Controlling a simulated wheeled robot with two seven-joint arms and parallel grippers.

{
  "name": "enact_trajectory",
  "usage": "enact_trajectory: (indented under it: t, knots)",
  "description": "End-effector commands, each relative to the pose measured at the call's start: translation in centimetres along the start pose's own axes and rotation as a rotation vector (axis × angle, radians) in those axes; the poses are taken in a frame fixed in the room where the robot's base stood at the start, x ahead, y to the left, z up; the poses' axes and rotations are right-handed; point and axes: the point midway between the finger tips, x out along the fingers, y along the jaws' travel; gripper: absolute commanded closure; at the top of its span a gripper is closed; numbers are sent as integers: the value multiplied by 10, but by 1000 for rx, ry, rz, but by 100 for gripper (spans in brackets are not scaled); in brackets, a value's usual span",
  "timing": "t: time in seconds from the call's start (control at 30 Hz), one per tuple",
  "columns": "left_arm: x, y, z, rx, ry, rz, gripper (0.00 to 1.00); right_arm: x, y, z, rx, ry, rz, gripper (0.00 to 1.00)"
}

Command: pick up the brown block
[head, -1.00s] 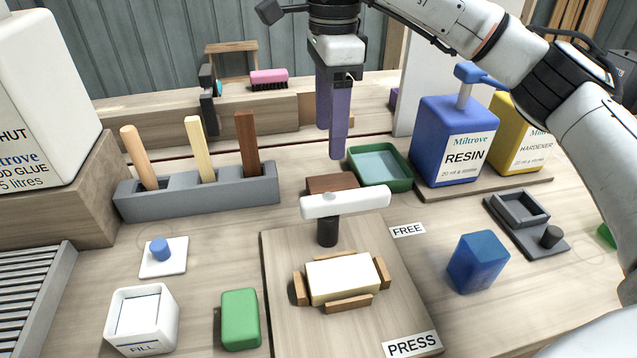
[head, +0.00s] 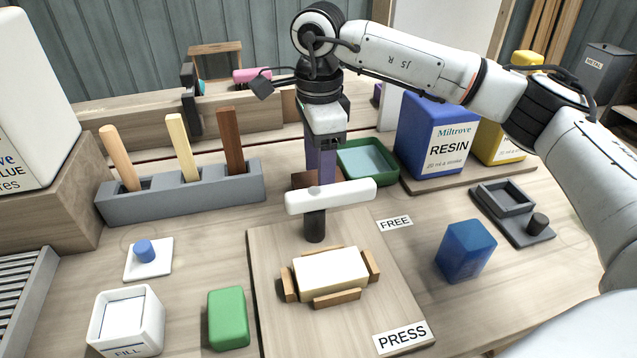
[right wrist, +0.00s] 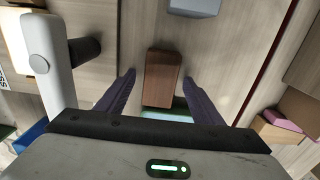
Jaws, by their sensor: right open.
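The brown block (head: 301,180) lies on the bench just behind the white T-shaped handle, which partly hides it in the head view. The right wrist view shows the block (right wrist: 163,78) lying between the two purple fingers, with a gap on each side. My right gripper (head: 321,168) points down at the block from above and is open. Its fingertips are partly hidden by the handle in the head view. How high the fingertips are over the bench is hard to tell. My left gripper is not in view.
The white handle (head: 330,195) stands on the press board (head: 270,320), close in front of the block. A green tray (head: 398,178) is close behind and to the right. A grey rack (head: 205,196) with three sticks stands to the left. A blue resin bottle (head: 420,138) stands at right.

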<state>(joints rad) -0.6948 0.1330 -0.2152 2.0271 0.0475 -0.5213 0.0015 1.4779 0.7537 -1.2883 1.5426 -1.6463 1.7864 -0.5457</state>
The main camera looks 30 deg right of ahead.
Motion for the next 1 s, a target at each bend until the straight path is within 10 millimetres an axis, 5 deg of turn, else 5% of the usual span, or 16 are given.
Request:
enact_trajectory:
  t: [0.1, 0.37, 0.67, 1.0]
  knots:
    - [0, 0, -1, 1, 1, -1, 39, 0, 0, 0, 0, 0, 0, 42]
    - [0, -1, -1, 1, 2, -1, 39, -1, 0, 0, 0, 0, 0, 84]
    - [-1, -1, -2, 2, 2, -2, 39, -8, 0, 0, 0, 0, -2, 84]
    - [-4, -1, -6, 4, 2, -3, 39, -72, -1, 1, 0, -2, -4, 84]
